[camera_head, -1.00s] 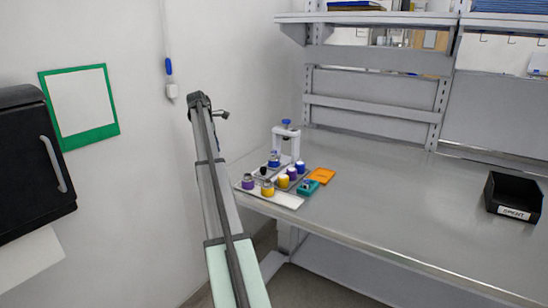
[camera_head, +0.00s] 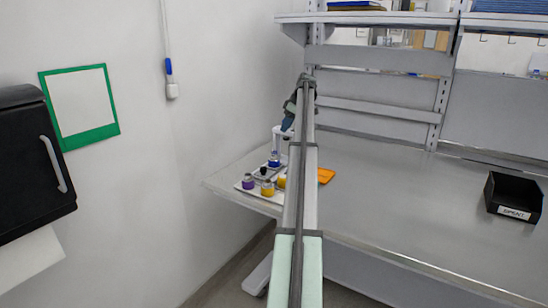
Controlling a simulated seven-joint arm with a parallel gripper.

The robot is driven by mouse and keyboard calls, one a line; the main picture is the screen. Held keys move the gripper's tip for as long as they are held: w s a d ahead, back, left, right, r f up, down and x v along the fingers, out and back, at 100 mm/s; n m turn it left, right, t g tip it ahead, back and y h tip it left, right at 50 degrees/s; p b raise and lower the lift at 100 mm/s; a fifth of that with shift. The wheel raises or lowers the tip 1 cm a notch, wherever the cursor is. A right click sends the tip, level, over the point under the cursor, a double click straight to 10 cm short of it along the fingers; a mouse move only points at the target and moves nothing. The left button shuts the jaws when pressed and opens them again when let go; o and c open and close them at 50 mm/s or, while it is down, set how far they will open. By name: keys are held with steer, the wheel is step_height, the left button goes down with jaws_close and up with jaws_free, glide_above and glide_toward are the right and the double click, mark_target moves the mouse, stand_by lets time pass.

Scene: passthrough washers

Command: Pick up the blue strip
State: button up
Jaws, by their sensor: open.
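I cannot make out a blue strip with certainty. My gripper (camera_head: 291,106) is at the far end of my raised arm, small and dark, near the top of the white stand (camera_head: 277,139). A dark blue patch (camera_head: 287,123) shows just below it; I cannot tell where gripper ends and stand top begins. The jaws are open, but the gap is too small to see. Vials with purple (camera_head: 248,182), yellow (camera_head: 267,188) and blue (camera_head: 274,160) colour stand on a light tray (camera_head: 242,189). My arm hides the tray's right part and the teal block there.
An orange flat piece (camera_head: 326,176) lies right of my arm on the grey bench (camera_head: 400,205). A black bin (camera_head: 514,193) labelled SPENT stands at far right. The bench between is clear. A shelf upright (camera_head: 437,115) and rails rise behind. A wall (camera_head: 130,200) is left.

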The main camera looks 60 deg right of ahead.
glide_toward(275, 151)
steer(key=x, duration=0.3)
steer(key=shift+w+d+x, duration=0.1)
steer(key=shift+w+x, duration=0.05)
steer(key=shift+x, duration=1.4)
steer(key=shift+w+d+x, duration=0.1)
steer(key=shift+x, duration=1.4)
steer(key=shift+r, duration=0.15)
jaws_close()
